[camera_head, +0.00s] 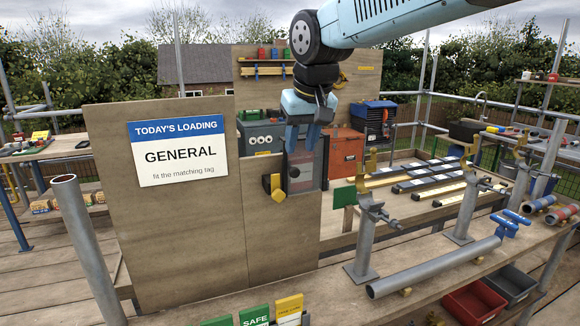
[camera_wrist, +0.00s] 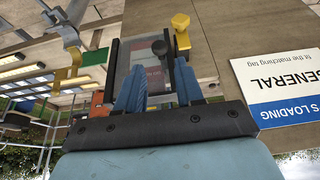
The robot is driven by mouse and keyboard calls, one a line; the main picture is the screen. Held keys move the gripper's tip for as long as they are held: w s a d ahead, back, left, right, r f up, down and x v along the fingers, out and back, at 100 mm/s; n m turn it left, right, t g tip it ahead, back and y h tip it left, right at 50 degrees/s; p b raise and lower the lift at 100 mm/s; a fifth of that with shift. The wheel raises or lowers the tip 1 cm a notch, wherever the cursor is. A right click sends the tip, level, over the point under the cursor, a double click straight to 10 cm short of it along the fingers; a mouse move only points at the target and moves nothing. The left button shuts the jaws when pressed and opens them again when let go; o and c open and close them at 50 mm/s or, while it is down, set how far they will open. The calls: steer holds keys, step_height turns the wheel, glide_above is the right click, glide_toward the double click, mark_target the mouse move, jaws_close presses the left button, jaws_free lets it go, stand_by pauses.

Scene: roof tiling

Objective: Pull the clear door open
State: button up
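The clear door (camera_head: 304,176) is a see-through grey panel in a dark frame, upright at the right part of the plywood board in the head view. It also shows in the wrist view (camera_wrist: 139,57), with a dark round knob (camera_wrist: 159,47) on it. It appears shut, though my gripper hides its upper part in the head view. My gripper (camera_head: 302,147) points down in front of the door's top. In the wrist view its two blue fingers (camera_wrist: 158,80) are spread with nothing between them. I cannot tell whether they touch the door.
A yellow knob on a black body (camera_head: 276,187) sits left of the door. A white-and-blue "GENERAL" sign (camera_head: 180,150) is on the board. An orange box (camera_head: 346,150) stands behind at right. A bench in front carries a grey pipe (camera_head: 435,266), stands and coloured tags (camera_head: 255,315).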

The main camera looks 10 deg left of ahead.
mark_target(295, 169)
steer(key=x, duration=0.7)
steer(key=shift+w+f, duration=0.1)
steer(key=shift+f, duration=0.1)
steer(key=shift+c, duration=0.3)
jaws_close()
